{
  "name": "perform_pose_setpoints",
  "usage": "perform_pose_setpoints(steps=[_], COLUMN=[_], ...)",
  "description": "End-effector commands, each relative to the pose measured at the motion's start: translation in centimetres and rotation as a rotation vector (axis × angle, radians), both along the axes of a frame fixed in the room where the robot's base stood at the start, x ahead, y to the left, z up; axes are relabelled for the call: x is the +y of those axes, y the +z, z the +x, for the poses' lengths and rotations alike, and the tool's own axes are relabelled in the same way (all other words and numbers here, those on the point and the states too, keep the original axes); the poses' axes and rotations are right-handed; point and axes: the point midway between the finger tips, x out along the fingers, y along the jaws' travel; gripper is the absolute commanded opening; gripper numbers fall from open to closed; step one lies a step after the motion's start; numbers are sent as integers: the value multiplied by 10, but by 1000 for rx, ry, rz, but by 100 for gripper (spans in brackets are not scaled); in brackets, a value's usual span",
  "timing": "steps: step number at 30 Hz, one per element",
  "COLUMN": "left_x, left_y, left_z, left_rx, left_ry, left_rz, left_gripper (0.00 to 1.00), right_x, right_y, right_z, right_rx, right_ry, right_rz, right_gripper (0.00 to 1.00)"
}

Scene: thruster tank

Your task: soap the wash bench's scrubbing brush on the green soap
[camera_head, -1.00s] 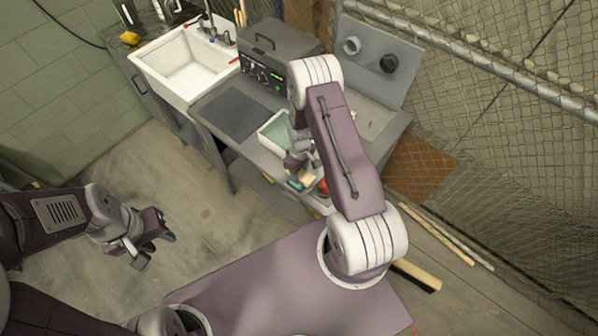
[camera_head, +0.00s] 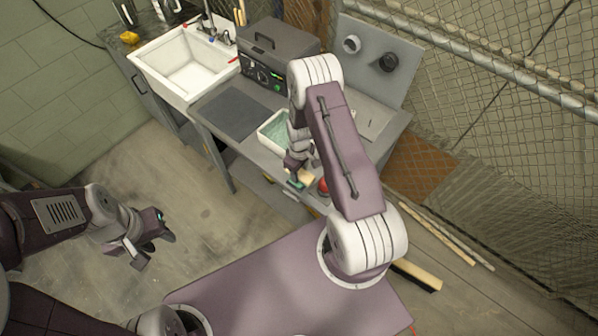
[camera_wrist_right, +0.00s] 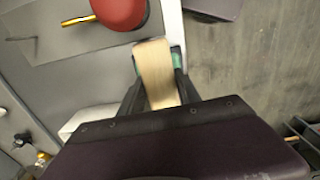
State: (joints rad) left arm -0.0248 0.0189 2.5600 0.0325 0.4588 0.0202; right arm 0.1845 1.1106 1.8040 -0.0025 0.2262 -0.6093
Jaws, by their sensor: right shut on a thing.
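My right gripper (camera_wrist_right: 157,82) is shut on the scrubbing brush (camera_wrist_right: 156,72), whose pale wooden back shows between the fingers in the right wrist view. In the head view the brush (camera_head: 306,177) is at the bench's front edge, below my right wrist. A green patch (camera_head: 296,184) that looks like the green soap shows beside it. In the wrist view green shows on both sides of the wood; I cannot tell how much is soap or finger pad. The bristles and any contact are hidden. My left gripper (camera_head: 150,243) is open and empty above the floor.
A red round object (camera_head: 323,187) is close beside the brush. A white tub (camera_head: 274,133) of greenish liquid stands behind my right gripper. A dark mat (camera_head: 233,114), a grey machine (camera_head: 275,55) and a white sink (camera_head: 186,70) lie further left and back.

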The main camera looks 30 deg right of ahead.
Motion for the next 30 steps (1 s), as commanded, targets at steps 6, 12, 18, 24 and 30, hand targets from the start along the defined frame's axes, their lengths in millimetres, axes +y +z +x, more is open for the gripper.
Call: perform_pose_setpoints(steps=[6,12,18,24,30], left_x=[0,0,0,0,0], left_y=[0,0,11,27,42], left_z=[0,0,0,0,0], left_rx=[0,0,0,0,0], left_ry=[0,0,0,0,0], left_rz=[0,0,0,0,0], left_gripper=[36,36,36,36,36], right_x=[1,1,1,0,0], right_y=[-1,-1,13,34,54], right_z=[-1,-1,0,0,0], right_rx=[1,1,1,0,-1], right_ry=[1,1,1,0,0], right_rz=[0,0,0,0,0], right_gripper=[7,7,7,7,7])
